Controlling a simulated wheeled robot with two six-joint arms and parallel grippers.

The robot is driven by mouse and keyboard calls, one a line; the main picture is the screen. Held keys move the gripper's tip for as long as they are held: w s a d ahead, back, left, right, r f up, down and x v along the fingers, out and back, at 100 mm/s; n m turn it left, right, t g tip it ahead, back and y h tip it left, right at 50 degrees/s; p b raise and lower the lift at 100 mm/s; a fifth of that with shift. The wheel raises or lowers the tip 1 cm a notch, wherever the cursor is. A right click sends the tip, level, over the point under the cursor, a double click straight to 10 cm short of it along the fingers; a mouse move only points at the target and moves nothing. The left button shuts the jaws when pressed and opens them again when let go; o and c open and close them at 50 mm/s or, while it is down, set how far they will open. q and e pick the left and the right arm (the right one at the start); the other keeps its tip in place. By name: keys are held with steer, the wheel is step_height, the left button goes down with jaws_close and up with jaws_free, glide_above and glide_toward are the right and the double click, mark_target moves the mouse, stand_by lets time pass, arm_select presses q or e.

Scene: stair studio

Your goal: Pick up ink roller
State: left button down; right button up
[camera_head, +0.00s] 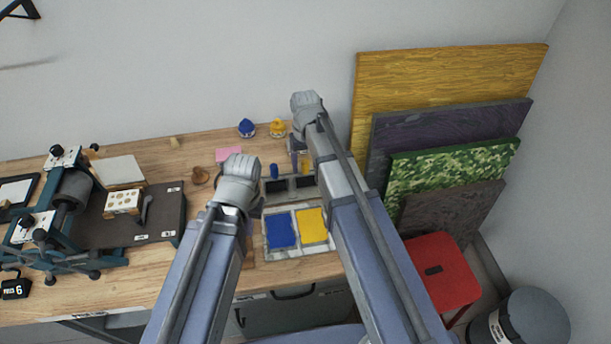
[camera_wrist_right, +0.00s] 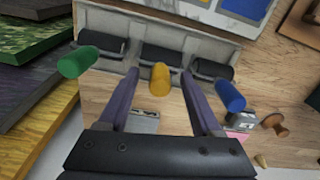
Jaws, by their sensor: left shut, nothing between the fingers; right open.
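Three ink rollers lie in a grey rack (camera_head: 291,197), black drums in its slots, handles sticking out. In the right wrist view the handles are green (camera_wrist_right: 77,62), yellow (camera_wrist_right: 159,79) and blue (camera_wrist_right: 229,96). The blue handle (camera_head: 273,170) and yellow handle (camera_head: 305,163) also show in the head view; the green one is hidden there by my right arm. My right gripper (camera_wrist_right: 161,75) is open, its fingers on either side of the yellow handle in that picture, with gaps; depth is unclear. My left gripper (camera_head: 257,206) is shut and empty, left of the rack.
An ink tray (camera_head: 297,210) with blue and yellow squares lies in front of the rack. A blue bottle (camera_head: 246,128) and yellow bottle (camera_head: 277,128) stand behind. A press (camera_head: 66,200) fills the left. Coloured boards (camera_head: 440,85) and a red stool (camera_head: 440,272) are right.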

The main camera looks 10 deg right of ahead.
jaws_close()
stand_by(0.5)
